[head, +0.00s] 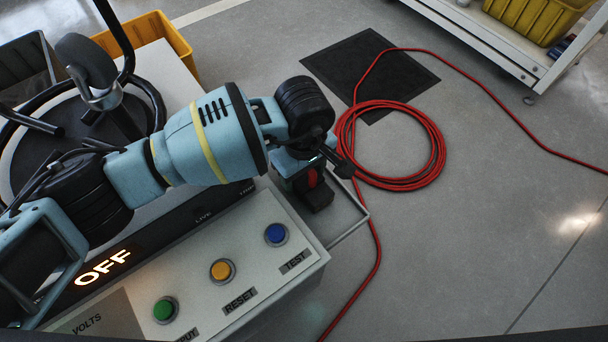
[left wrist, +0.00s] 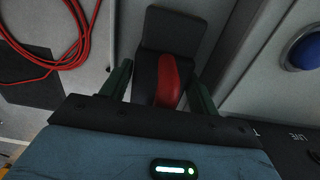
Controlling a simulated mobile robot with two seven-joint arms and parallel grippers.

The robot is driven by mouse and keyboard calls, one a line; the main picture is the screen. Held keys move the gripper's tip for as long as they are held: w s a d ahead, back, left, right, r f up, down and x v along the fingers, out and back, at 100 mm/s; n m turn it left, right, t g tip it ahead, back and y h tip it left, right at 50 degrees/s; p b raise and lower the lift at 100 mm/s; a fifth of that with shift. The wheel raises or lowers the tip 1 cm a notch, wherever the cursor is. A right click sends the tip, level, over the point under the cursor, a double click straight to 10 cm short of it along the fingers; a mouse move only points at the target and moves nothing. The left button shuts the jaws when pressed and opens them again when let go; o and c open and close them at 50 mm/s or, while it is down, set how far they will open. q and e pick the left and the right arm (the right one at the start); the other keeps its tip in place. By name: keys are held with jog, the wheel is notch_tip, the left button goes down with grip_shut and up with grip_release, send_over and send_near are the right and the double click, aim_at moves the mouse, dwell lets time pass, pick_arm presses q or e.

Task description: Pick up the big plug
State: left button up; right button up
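The big plug is a black block with a red part. In the head view the big plug (head: 317,194) shows just below my left gripper (head: 308,172), at the right end of the console, over a grey metal-edged ledge. In the left wrist view the big plug (left wrist: 170,78) lies between the two dark fingers of the left gripper (left wrist: 160,92), one finger on each side. The fingers look apart, with narrow gaps beside the plug; contact is not clear. The wrist hides part of the plug in the head view. My right gripper is not in view.
The console (head: 270,268) has green (head: 165,309), orange (head: 222,270) and blue (head: 276,234) buttons and a lit OFF display. A coiled red cable (head: 436,150) and a black mat (head: 370,70) lie on the floor. A white cart (head: 480,45) stands at top right.

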pick_arm(q)
jog(key=c, duration=0.7)
jog(key=shift+c, duration=1)
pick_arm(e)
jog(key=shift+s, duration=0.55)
pick_arm(q)
jog(key=shift+r, duration=0.15)
